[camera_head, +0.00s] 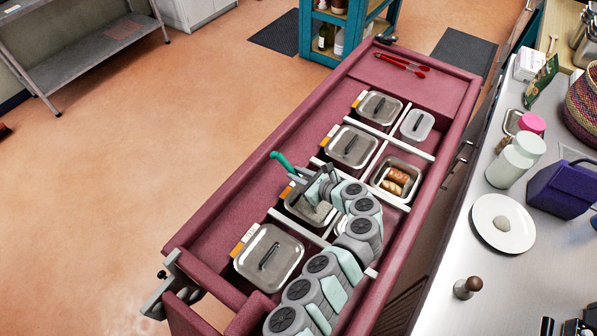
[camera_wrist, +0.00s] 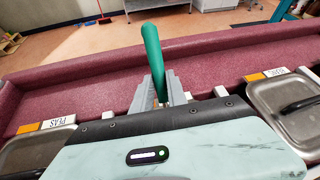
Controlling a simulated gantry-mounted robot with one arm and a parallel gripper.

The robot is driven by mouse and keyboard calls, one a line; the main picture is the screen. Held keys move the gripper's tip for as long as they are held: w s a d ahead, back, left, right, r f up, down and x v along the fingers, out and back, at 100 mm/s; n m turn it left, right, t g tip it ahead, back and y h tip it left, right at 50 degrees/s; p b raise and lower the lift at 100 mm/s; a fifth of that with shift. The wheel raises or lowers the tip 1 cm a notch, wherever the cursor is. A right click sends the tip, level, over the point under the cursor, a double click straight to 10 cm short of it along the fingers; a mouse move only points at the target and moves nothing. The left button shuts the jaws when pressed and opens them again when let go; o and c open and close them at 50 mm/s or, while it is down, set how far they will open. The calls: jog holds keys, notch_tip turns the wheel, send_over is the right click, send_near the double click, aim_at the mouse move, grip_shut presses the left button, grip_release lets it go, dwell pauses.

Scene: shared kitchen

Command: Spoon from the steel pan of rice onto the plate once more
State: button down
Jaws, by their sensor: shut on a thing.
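The steel pan of rice (camera_head: 296,205) sits in the maroon counter, between two lidded pans. Pale rice (camera_head: 318,213) shows in it beside my arm. My gripper (camera_head: 313,192) is over this pan, shut on the green handle of a spoon (camera_head: 283,161). The handle also shows in the wrist view (camera_wrist: 152,55), rising from between my gripper's fingers (camera_wrist: 158,100). The spoon's bowl is hidden below my gripper. The white plate (camera_head: 490,237) lies on the steel counter at the right, with a small pale mound of rice (camera_head: 502,223) on it.
Lidded pans (camera_head: 268,257) stand in the maroon counter (camera_head: 225,190), and an open pan holds brown rolls (camera_head: 396,181). Red tongs (camera_head: 403,64) lie at its far end. A pepper mill (camera_head: 467,288) stands in front.

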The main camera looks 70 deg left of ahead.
aim_at(283, 158)
jog(key=shift+s+a+r+h+p, duration=0.15)
jog(key=shift+r+p, duration=0.45)
jog(key=shift+p, duration=0.4)
jog(key=shift+s+a+r+h+p, duration=0.15)
jog(key=shift+r+p, duration=0.45)
jog(key=shift+p, duration=0.35)
jog(key=shift+t+h, duration=0.5)
jog(key=shift+h, duration=0.2)
jog(key=r+p, duration=0.1)
jog(key=p, duration=0.1)
jog(key=a+r+p, duration=0.1)
jog(key=p, duration=0.2)
jog(key=s+r+p, duration=0.1)
jog(key=p, duration=0.2)
jog(key=shift+a+r, duration=0.3)
jog(key=shift+r, duration=0.1)
jog(key=r+p, duration=0.1)
jog(key=p, duration=0.1)
jog(key=a+r+h+p, duration=0.1)
jog(key=p, duration=0.1)
jog(key=s+r+t+p, duration=0.1)
jog(key=p, duration=0.1)
jog(key=shift+a+r+n, duration=0.2)
jog(key=shift+a+n, duration=0.05)
jog(key=shift+n, duration=0.05)
jog(key=shift+a+r+h+p, duration=0.15)
jog(key=shift+h+p, duration=0.15)
jog(key=shift+p, duration=0.35)
